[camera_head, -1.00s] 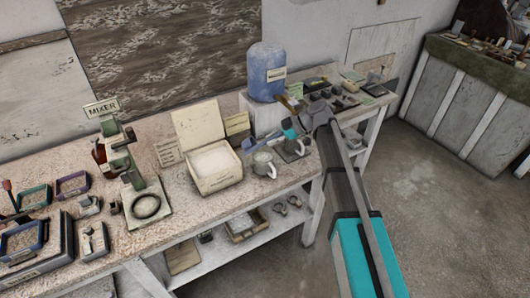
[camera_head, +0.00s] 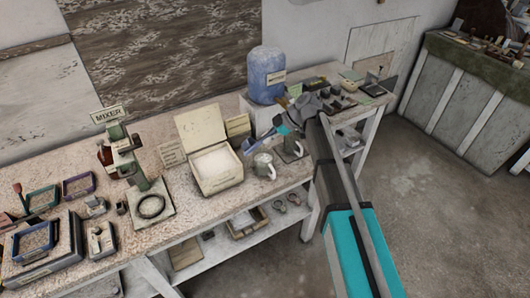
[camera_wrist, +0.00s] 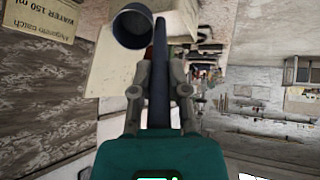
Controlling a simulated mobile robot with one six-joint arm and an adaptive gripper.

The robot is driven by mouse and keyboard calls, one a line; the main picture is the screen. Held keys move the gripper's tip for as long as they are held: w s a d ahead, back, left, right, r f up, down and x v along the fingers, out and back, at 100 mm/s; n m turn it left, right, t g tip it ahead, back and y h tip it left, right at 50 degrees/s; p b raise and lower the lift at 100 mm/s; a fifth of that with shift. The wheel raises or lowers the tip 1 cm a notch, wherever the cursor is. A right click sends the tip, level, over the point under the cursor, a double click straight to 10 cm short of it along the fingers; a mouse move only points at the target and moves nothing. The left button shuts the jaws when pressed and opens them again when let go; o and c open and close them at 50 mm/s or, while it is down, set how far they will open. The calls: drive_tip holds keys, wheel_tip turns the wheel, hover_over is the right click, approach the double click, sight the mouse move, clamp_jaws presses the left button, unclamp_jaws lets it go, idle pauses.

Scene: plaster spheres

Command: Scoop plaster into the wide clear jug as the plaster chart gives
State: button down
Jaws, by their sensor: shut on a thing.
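My gripper (camera_wrist: 157,84) is shut on the handle of a dark blue scoop (camera_wrist: 132,27). The scoop's round cup is at the top of the wrist view, and I cannot tell what is in it. In the head view the blue scoop (camera_head: 250,145) and my gripper (camera_head: 270,135) are above the bench, right of the plaster box (camera_head: 218,185), apart from the white plaster. Two jugs with handles, a front jug (camera_head: 263,166) and a rear jug (camera_head: 292,150), stand below and beside my gripper. I cannot tell which is the wide clear one.
Cards (camera_head: 172,153) stand by the box; another card (camera_wrist: 40,22), upside down in the wrist view, reads "WATER 150 ml". A blue water container (camera_head: 267,78) stands behind. The mixer (camera_head: 135,165) and trays (camera_head: 78,186) are left. Small dark items fill the bench's right end.

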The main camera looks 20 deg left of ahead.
drive_tip(key=shift+s+a+r+t+h+p, duration=0.15)
drive_tip(key=shift+a+r+h+p, duration=0.15)
drive_tip(key=shift+r+h+p, duration=0.45)
drive_tip(key=shift+s+a+r+t+h+p, duration=0.1)
drive_tip(key=shift+a+r+p, duration=0.25)
drive_tip(key=shift+p, duration=0.75)
drive_tip(key=shift+s+a+r+t+h+p, duration=0.2)
drive_tip(key=shift+r+h+p, duration=0.25)
drive_tip(key=shift+r+p, duration=0.35)
drive_tip(key=shift+a+p, duration=0.15)
drive_tip(key=shift+p, duration=0.3)
drive_tip(key=shift+f, duration=0.1)
drive_tip(key=shift+h, duration=0.3)
drive_tip(key=shift+s+a+r+t+h+p, duration=0.1)
drive_tip(key=shift+a+r+t+h+p, duration=0.15)
drive_tip(key=shift+a+r+h+p, duration=0.5)
drive_tip(key=a+r+h+p, duration=0.1)
drive_tip(key=p, duration=0.1)
drive_tip(key=s+a+r+t+h+p, duration=0.1)
drive_tip(key=h+p, duration=0.1)
drive_tip(key=shift+a+r+t+h, duration=0.1)
drive_tip(key=shift+a+t+h, duration=0.05)
drive_tip(key=shift+t+h, duration=0.15)
